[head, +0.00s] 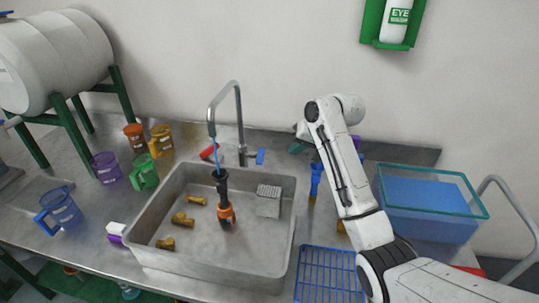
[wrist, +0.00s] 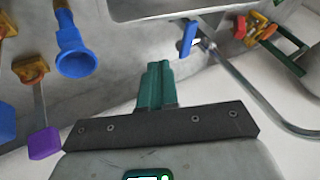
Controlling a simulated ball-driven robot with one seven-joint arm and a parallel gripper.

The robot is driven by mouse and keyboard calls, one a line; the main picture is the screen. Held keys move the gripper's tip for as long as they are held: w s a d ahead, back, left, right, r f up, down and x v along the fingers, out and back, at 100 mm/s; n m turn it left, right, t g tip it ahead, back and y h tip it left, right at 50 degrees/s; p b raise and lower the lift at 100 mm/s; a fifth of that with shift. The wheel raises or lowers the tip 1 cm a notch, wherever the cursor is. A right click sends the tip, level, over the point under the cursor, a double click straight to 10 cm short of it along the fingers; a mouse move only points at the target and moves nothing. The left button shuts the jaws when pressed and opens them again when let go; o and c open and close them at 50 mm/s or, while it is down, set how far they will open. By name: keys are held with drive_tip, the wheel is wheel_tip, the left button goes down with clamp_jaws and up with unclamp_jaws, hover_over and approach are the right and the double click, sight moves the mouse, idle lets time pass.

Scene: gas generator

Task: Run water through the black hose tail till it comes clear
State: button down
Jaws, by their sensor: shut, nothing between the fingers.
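The black hose tail (head: 223,190) with an orange collar (head: 228,214) stands near-upright in the steel sink (head: 154,217). A thin blue stream (head: 216,155) runs from the curved tap spout (head: 211,128) down to its top. I cannot tell whether the water leaving it is clear. The blue tap lever (head: 257,156) is at the tap's base and also shows in the wrist view (wrist: 187,38). My gripper (head: 297,148) is right of the tap, above the counter behind the sink. Its green fingers (wrist: 157,85) are shut and empty, apart from the lever.
Several brass fittings (head: 183,219) and a grey perforated block (head: 268,200) lie in the sink. Coloured jugs (head: 144,172) stand left. A blue rack (head: 328,276), an upright blue fitting (head: 316,180) and a glass-rimmed blue tank (head: 428,208) are right.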

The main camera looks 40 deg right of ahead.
sight(262, 160)
drive_tip(key=w+a+f+p, duration=0.1)
drive_tip(key=w+a+f, duration=0.2)
drive_tip(key=w+f, duration=0.3)
drive_tip(key=shift+w+f+p, duration=0.35)
drive_tip(key=shift+w+f, duration=0.05)
drive_tip(key=shift+w, duration=0.6)
drive_tip(key=shift+a, duration=0.1)
drive_tip(key=shift+w+a, duration=0.45)
drive_tip(key=shift+a, duration=0.2)
drive_tip(key=shift+a+r, duration=0.1)
drive_tip(key=shift+a, duration=0.05)
drive_tip(key=shift+d, duration=0.3)
drive_tip(key=shift+d, duration=0.3)
